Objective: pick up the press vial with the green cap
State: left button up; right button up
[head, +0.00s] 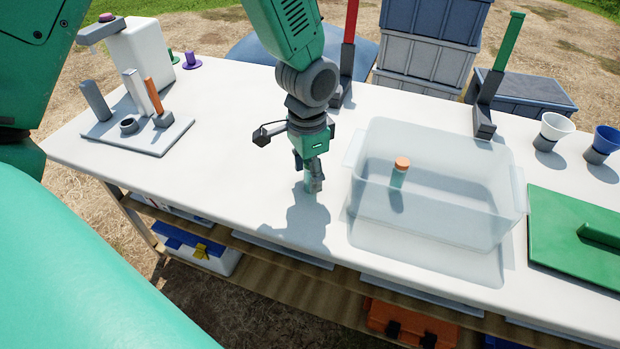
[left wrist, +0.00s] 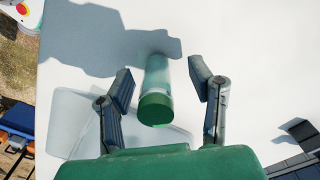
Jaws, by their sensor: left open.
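The press vial with the green cap (left wrist: 156,92) is a clear, pale greenish cylinder in the left wrist view, its cap toward my palm. It stands on the white table. My left gripper (left wrist: 160,88) is open, with one finger on each side of the vial and visible gaps between. In the head view my left gripper (head: 312,172) points down at the table, and the vial is mostly hidden behind its fingers. Another vial with an orange cap (head: 401,172) stands inside the clear bin. My right gripper is not in view.
The clear plastic bin (head: 440,222) stands close to the right of my left gripper. A grey tool stand (head: 150,138) and white dispenser (head: 140,55) are at the left. A green board (head: 575,235) and two cups (head: 552,130) are at the right. The table left of the gripper is clear.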

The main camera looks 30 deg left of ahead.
pick_arm(q)
jog(key=shift+a+f, duration=0.1)
jog(key=shift+f, duration=0.6)
jog(key=shift+d+r, duration=0.15)
jog(key=shift+d, duration=0.15)
jog(key=shift+c, duration=0.8)
jog(key=shift+d, duration=0.2)
grip_shut()
jog(key=shift+a, duration=0.1)
